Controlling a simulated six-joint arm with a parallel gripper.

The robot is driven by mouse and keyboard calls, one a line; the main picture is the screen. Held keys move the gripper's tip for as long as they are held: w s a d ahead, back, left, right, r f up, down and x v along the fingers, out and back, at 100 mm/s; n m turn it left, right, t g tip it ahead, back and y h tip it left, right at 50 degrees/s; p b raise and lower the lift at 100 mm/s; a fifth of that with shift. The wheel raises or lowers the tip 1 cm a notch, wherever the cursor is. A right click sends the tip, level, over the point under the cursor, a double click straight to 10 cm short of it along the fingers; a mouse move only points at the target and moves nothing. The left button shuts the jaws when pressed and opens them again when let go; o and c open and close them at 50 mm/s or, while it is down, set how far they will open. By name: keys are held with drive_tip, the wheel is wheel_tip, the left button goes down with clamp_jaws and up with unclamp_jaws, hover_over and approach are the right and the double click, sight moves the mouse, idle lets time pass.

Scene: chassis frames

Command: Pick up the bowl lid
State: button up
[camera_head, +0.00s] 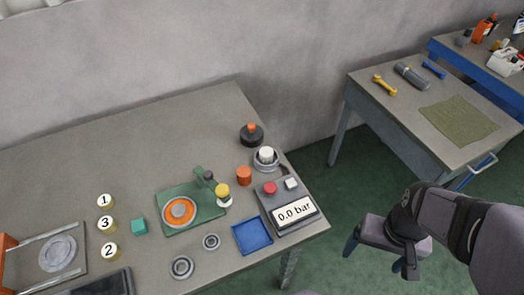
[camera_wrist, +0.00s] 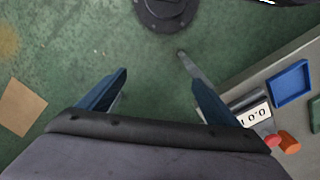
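A black round piece with an orange knob (camera_head: 252,133), which looks like the bowl lid, sits on the workbench near its back right edge. Just in front of it is a round grey holder (camera_head: 265,161) with a white-topped part in it; I cannot tell if this is the bowl. My gripper (camera_head: 380,262) is off the bench to the right, above the green floor, well apart from the lid. In the wrist view my gripper (camera_wrist: 158,77) has its blue fingers wide apart with nothing between them. The lid is not in the wrist view.
On the workbench (camera_head: 120,150) stand an orange cylinder (camera_head: 244,175), a gauge box reading 0.0 bar (camera_head: 287,205), a blue tray (camera_head: 252,236) and a green fixture (camera_head: 190,207). A second table (camera_head: 400,110) stands at right. The bench's back left is clear.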

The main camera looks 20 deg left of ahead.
drive_tip(key=w+a+r+n+p, duration=0.3)
drive_tip(key=w+n, duration=0.2)
drive_tip(key=w, duration=0.2)
drive_tip(key=w+a+r+n+p, duration=0.3)
drive_tip(key=w+n, duration=0.2)
drive_tip(key=w, duration=0.3)
drive_tip(key=n+t+y+p, duration=0.1)
drive_tip(key=n+t+p, duration=0.2)
drive_tip(key=n+p, duration=1.85)
hover_over(250, 128)
drive_tip(key=s+d+b, duration=0.1)
drive_tip(key=d+b, duration=0.1)
drive_tip(key=b, duration=0.6)
wheel_tip(250, 128, down, 2)
drive_tip(key=n, duration=0.8)
drive_tip(key=shift+a+f, duration=0.15)
drive_tip(key=shift+f, duration=0.05)
drive_tip(key=shift+s+a+f+n+p, duration=0.15)
drive_tip(key=shift+a+f+n+p, duration=0.15)
drive_tip(key=shift+a+n, duration=0.25)
drive_tip(key=shift+f, duration=0.1)
